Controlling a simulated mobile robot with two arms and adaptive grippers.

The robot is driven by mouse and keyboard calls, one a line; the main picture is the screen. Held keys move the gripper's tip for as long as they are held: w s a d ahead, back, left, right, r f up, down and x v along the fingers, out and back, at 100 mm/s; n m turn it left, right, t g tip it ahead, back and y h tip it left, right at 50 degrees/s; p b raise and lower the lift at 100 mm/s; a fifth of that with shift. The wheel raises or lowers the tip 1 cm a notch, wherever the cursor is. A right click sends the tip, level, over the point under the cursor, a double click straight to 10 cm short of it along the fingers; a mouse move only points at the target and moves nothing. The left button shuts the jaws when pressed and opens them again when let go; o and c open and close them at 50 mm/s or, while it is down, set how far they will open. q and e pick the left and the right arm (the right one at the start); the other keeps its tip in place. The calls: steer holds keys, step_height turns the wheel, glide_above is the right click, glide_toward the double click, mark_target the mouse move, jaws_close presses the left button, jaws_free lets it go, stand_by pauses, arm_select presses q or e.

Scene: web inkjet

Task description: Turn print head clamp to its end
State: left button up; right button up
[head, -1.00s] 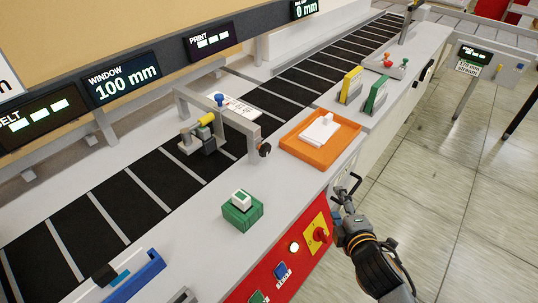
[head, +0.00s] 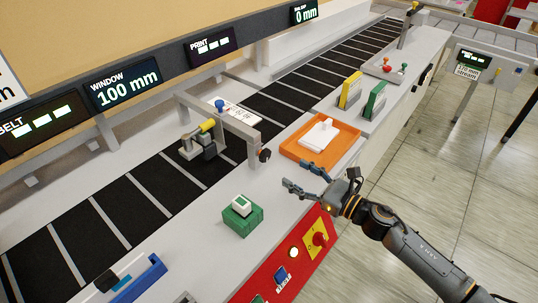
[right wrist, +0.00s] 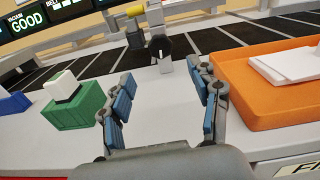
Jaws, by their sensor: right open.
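A grey print head bracket (head: 240,128) spans the near part of the belt. A black knob (head: 264,155) sits on its near post; it also shows in the right wrist view (right wrist: 160,47), straight ahead between the fingertips. A yellow cylinder (head: 207,125) and a blue knob (head: 220,104) are also on the bracket assembly. I cannot tell for certain which part is the clamp; the black knob looks likeliest. My right gripper (head: 298,176) is open and empty above the counter, short of the black knob and apart from it. My left gripper is not in view.
An orange tray (head: 344,147) with a white block lies close right of my right gripper. A green box (head: 242,222) with a white-topped piece stands to the left. Yellow and green upright blocks (head: 374,101) stand farther back. The counter between box and tray is clear.

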mark_target(267, 156)
steer(key=p+x, duration=0.1)
steer(key=x, duration=0.9)
steer(key=shift+w+a+p, duration=0.15)
steer(key=shift+p, duration=0.2)
steer(key=c, duration=1.2)
steer(key=shift+m, duration=3.4)
